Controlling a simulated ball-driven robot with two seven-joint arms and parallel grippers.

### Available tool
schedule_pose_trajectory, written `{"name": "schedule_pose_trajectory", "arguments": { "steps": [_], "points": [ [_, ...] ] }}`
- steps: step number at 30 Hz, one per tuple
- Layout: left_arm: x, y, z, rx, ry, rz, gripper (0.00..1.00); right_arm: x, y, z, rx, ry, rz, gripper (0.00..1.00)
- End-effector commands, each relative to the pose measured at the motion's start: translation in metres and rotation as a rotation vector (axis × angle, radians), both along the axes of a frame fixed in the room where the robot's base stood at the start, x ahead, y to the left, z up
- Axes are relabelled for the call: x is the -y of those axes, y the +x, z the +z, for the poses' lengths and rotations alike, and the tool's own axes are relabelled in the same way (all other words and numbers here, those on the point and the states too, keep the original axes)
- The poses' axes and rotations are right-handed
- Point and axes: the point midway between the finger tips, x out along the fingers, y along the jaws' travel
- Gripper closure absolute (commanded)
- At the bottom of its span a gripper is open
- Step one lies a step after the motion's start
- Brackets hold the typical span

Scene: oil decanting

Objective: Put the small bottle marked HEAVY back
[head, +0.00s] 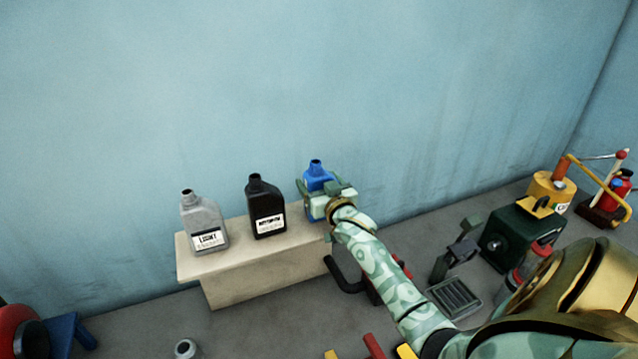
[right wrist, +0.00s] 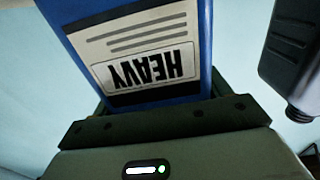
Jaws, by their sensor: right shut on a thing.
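The small blue bottle (head: 317,178) is in my right gripper (head: 330,200) at the right end of the shelf. In the right wrist view the blue bottle (right wrist: 200,40) shows its HEAVY label, upside down in that picture. My right gripper is shut on the bottle. In the head view the gripper hides the bottle's lower part, so I cannot tell whether its base touches the shelf. The shelf (head: 250,276) is a pale block against the blue wall. My left gripper is not in view.
On the shelf stand a grey bottle marked LIGHT (head: 202,218) and a black bottle (head: 266,205), the black one left of my gripper; it also shows in the right wrist view (right wrist: 292,55). A green box (head: 520,232) and other workshop items stand at the right.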

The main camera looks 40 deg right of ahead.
Motion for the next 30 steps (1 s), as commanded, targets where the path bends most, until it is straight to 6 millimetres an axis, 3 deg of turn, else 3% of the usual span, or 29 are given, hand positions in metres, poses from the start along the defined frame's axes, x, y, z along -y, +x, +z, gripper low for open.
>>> {"name": "schedule_pose_trajectory", "arguments": {
  "steps": [7, 8, 9, 10, 20, 23, 30],
  "points": [
    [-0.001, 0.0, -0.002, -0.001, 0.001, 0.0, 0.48, 0.0, 0.0, -0.003, 0.001, 0.001, 0.0, 0.62],
    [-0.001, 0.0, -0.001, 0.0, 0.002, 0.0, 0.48, 0.0, 0.0, -0.002, 0.0, 0.0, 0.0, 0.16],
    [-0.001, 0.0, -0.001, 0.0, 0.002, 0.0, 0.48, 0.0, 0.0, -0.002, 0.0, 0.0, 0.0, 0.04],
    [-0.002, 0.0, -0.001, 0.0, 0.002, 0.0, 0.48, 0.0, 0.0, -0.002, 0.0, 0.0, 0.0, 0.02],
    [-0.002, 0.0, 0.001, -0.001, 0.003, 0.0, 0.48, -0.001, -0.002, 0.001, 0.0, 0.0, 0.001, 0.02],
    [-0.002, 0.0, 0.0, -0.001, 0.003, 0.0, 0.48, -0.006, -0.015, -0.001, -0.001, 0.001, 0.001, 0.02],
    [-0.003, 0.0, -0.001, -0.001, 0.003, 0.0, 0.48, -0.023, -0.069, -0.001, -0.002, 0.001, 0.001, 0.02]
  ]
}}
